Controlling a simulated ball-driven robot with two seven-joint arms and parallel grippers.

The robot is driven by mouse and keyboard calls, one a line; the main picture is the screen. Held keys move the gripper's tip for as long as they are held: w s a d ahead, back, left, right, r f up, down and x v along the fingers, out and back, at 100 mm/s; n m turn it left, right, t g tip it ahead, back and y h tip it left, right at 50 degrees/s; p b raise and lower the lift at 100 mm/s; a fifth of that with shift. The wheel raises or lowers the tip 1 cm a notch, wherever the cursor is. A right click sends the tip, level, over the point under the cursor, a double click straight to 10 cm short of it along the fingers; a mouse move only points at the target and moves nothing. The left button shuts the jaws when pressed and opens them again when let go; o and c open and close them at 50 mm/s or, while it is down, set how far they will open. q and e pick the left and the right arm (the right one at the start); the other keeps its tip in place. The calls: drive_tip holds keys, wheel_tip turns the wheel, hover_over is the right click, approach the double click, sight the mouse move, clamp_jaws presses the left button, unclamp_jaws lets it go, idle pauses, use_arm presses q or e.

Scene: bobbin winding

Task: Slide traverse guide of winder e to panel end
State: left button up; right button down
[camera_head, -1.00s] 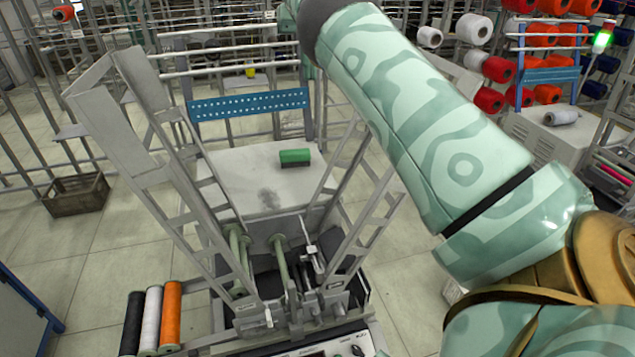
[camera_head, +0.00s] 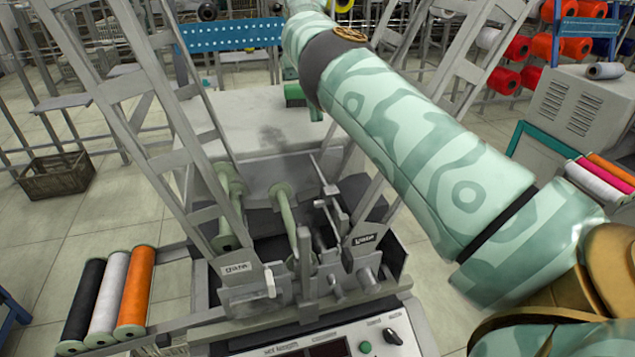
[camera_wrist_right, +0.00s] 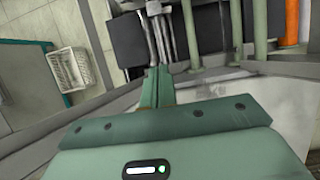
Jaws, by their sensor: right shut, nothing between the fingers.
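The winder has two labelled plates above its front panel (camera_head: 335,344). The traverse guide appears to be the small grey metal piece (camera_head: 331,192) on a thin rod running toward the panel, right of a green spindle (camera_head: 287,215). In the right wrist view thin metal rods (camera_wrist_right: 161,35) of the winder lie beyond the fingertips. My right gripper (camera_wrist_right: 155,76) is shut and empty, apart from the rods. In the head view my right forearm hides most of it; a small green piece below the wrist may be its tip. My left gripper is not in view.
Grey ladder-like uprights (camera_head: 185,95) flank the winder. Black, white and orange bobbins (camera_head: 132,292) lie at front left. A crate (camera_head: 57,176) stands on the floor at left.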

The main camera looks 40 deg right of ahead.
sight(320, 171)
drive_tip(key=b+x, duration=0.4)
drive_tip(key=x, duration=0.6)
drive_tip(key=shift+f, duration=0.25)
drive_tip(key=s, duration=0.1)
drive_tip(key=a, duration=0.1)
drive_tip(key=s, duration=0.1)
drive_tip(key=shift+s+a+r, duration=0.2)
drive_tip(key=shift+s+a, duration=0.05)
drive_tip(key=shift+s, duration=0.15)
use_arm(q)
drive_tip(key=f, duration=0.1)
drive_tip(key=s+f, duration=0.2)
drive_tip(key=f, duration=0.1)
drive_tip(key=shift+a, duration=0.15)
use_arm(e)
drive_tip(key=shift+s+a, duration=0.2)
drive_tip(key=shift+s, duration=0.25)
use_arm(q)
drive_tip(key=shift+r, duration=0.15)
